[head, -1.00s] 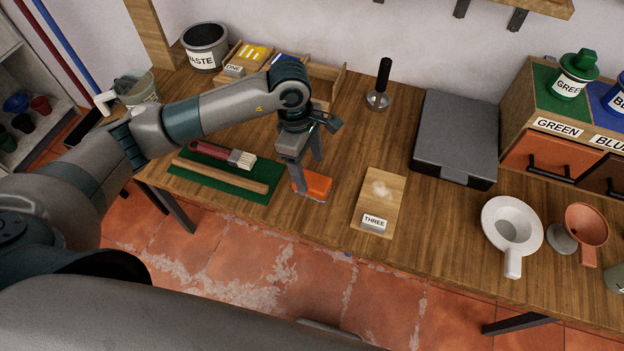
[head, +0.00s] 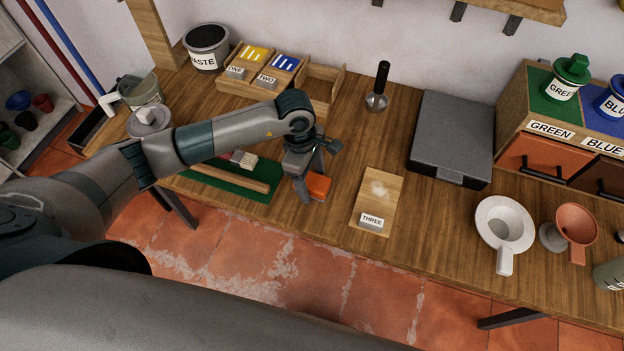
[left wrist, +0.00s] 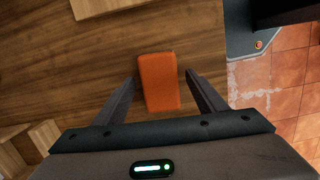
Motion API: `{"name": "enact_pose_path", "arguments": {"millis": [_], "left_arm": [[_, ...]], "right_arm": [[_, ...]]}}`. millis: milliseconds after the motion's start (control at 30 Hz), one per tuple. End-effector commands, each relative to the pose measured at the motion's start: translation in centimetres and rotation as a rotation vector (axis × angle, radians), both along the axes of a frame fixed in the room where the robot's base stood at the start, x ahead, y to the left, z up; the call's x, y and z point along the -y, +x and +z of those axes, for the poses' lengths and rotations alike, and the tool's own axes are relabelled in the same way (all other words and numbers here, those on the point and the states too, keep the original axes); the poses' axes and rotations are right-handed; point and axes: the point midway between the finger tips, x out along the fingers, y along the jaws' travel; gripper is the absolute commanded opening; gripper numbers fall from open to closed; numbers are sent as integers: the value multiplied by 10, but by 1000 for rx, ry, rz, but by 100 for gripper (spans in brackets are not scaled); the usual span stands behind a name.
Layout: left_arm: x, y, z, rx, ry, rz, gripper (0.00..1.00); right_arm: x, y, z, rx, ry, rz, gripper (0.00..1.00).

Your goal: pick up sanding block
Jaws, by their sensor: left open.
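The sanding block is an orange block (head: 318,186) on the wooden table, to the right of the green mat. My left gripper (head: 308,190) is over it and hides part of it in the head view. In the left wrist view the orange block (left wrist: 159,82) lies between the two spread fingers of my left gripper (left wrist: 160,90), with a gap on each side. The gripper is open and holds nothing. My right gripper is not in view.
The green mat (head: 215,184) carries a wooden stick (head: 230,177) and a brush (head: 243,160). A wooden board labelled THREE (head: 380,190) lies close on the right. A dark grey case (head: 452,130) stands farther right. The table's front edge is near the block.

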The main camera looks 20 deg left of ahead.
Motion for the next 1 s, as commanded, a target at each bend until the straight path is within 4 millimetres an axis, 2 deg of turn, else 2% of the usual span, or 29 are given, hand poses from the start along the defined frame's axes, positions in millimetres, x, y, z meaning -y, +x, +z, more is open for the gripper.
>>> {"name": "enact_pose_path", "arguments": {"millis": [200, 1000], "left_arm": [[1, 0, -9, 1, 1, -1, 65], [1, 0, -10, 1, 1, -1, 65]], "right_arm": [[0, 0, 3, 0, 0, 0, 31], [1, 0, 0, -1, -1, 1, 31]]}}
